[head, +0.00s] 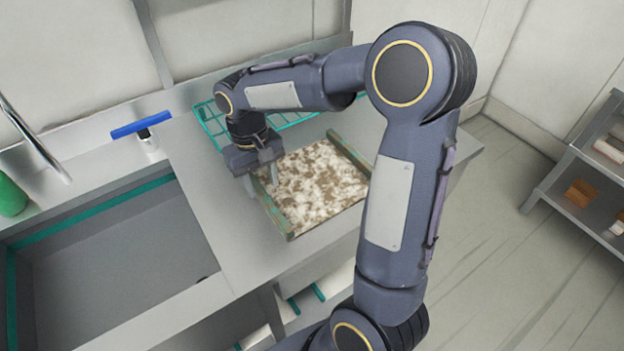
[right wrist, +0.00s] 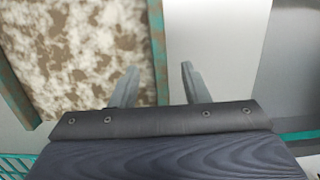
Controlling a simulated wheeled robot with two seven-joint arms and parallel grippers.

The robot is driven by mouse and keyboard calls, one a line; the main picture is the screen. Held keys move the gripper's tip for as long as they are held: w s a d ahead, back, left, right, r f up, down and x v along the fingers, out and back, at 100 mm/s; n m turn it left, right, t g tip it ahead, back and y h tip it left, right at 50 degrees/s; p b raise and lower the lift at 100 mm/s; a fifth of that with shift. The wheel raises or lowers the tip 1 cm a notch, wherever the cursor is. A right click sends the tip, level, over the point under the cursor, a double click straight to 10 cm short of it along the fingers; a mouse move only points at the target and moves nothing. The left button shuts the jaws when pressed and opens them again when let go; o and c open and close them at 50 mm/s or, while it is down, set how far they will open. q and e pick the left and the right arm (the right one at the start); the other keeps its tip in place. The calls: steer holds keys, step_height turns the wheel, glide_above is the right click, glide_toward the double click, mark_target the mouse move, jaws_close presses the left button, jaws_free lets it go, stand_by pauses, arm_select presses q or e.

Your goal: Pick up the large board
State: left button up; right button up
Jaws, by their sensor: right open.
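The large board (head: 316,186) lies flat on the grey counter. It has a mottled brown and white face and green-brown strips along two opposite edges. It also fills the left of the right wrist view (right wrist: 80,50). My right gripper (head: 263,184) is open over the board's left edge strip. In the right wrist view the fingers (right wrist: 155,85) stand apart, one on the board side of the strip (right wrist: 158,40) and one over the bare counter. I cannot tell how far above the strip they are. My left gripper is not in view.
A teal wire rack (head: 212,118) lies behind the board. A sink basin (head: 110,265) opens to the left, with a blue-handled squeegee-like tool (head: 141,126) and a green bottle (head: 12,196) by it. A metal shelf (head: 575,190) stands at the far right. Bare counter (head: 205,190) lies between sink and board.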

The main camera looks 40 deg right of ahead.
mark_target(265, 196)
steer(key=f, duration=0.4)
steer(key=shift+s, duration=0.2)
jaws_close()
